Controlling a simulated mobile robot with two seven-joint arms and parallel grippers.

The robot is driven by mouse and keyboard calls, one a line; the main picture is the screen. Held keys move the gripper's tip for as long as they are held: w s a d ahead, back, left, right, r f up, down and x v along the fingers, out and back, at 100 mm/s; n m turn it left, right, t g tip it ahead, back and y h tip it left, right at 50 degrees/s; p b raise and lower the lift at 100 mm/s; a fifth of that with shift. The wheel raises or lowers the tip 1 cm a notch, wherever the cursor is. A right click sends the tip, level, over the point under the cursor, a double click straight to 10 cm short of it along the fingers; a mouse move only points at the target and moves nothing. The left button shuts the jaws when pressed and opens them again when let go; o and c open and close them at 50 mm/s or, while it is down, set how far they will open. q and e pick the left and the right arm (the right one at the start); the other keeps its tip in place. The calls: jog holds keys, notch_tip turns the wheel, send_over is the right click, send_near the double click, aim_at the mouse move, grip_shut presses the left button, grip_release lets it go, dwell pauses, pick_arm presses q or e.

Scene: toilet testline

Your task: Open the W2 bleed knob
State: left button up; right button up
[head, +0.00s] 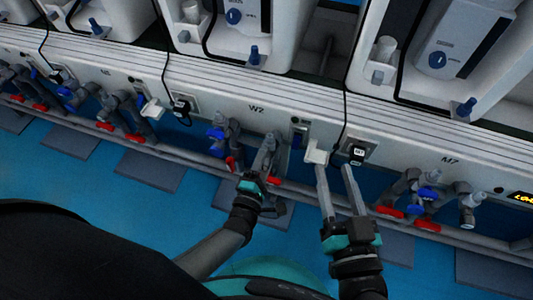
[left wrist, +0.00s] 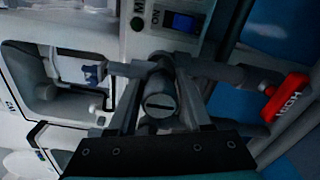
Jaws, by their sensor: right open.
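The W2 label (head: 256,108) is on the white panel, with the W2 valve group below it. Its blue handle (head: 217,135) and red handle (head: 231,163) show left of my left gripper (head: 268,145). In the left wrist view, a grey cylinder with a slotted end (left wrist: 160,105), possibly the bleed knob, lies between the fingers of my left gripper (left wrist: 160,78). I cannot tell whether the fingers touch it. In the head view my left gripper largely hides this spot. My right gripper (head: 336,180) is open and empty, right of the W2 group, its fingertips near a white block (head: 316,153).
A red handle marked HIGH (left wrist: 290,97) and a blue switch (left wrist: 183,22) are near the left gripper. The M7 valves (head: 428,195) stand to the right. A grey pipe runs below the panel.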

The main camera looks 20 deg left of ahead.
pick_arm(q)
jog(key=shift+o, duration=1)
jog(key=shift+r, duration=0.1)
jog(key=shift+s, duration=0.1)
